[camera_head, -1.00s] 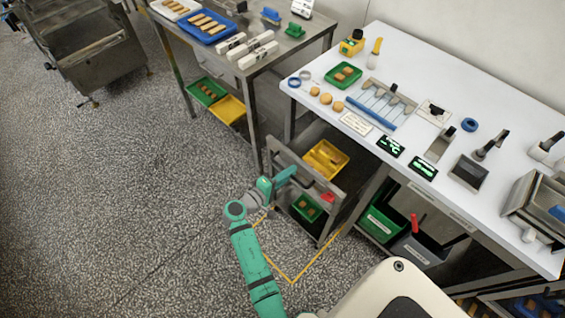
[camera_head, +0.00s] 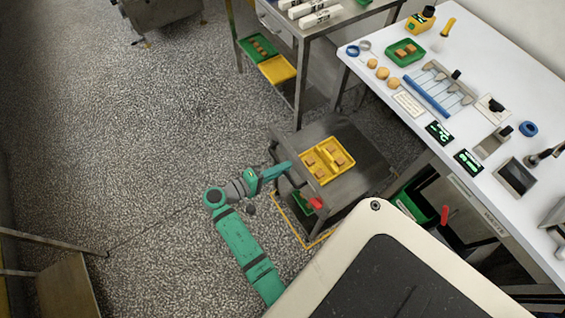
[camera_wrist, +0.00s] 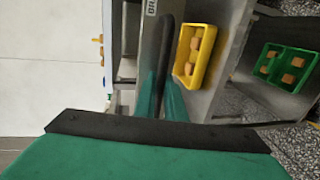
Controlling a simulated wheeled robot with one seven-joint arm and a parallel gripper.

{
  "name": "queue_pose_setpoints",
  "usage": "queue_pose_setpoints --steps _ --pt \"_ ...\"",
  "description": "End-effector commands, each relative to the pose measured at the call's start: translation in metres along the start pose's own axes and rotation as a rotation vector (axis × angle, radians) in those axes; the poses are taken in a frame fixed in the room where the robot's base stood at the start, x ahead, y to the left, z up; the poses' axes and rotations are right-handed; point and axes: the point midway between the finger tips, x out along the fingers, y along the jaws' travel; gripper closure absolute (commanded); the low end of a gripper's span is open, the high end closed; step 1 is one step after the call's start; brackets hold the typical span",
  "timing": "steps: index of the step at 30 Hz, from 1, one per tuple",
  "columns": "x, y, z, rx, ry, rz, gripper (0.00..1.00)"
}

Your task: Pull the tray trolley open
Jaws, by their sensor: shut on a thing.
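The tray trolley (camera_head: 368,165) is a grey metal cart standing out in front of the white bench. A yellow tray (camera_head: 348,160) with several brown pieces lies on its top; the tray also shows in the wrist view (camera_wrist: 207,45). Below it a green tray (camera_head: 303,201) is partly hidden, and a red part (camera_head: 316,203) shows on the trolley's front. My gripper (camera_head: 284,169) reaches in from the left and is shut on the trolley's dark handle. In the wrist view the dark handle bar (camera_wrist: 165,45) runs between my fingers (camera_wrist: 160,98).
The white bench (camera_head: 465,45) with tools and trays stands at right. A metal table with a lower shelf (camera_head: 278,70) stands behind. Yellow floor marking (camera_head: 318,240) runs beside the trolley. The speckled floor at left is clear, apart from a frame (camera_head: 45,240) at lower left.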

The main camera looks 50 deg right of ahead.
Motion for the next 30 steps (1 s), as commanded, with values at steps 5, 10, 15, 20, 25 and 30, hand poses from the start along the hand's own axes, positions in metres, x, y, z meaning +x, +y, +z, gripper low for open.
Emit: queue_pose_setpoints --steps 5,10,15,20,25,30 --pt "-0.001 -0.001 0.002 0.001 -0.008 -0.001 1.0" --pt "-0.001 -0.001 0.002 0.001 -0.008 -0.001 1.0" --pt "-0.001 -0.001 0.002 0.001 -0.008 -0.002 0.82" --pt "-0.001 -0.001 0.001 0.001 -0.007 -0.001 0.82" --pt "-0.003 0.0 0.001 0.001 -0.006 -0.001 0.82" --pt "-0.019 0.0 0.0 0.001 -0.003 -0.001 0.82"
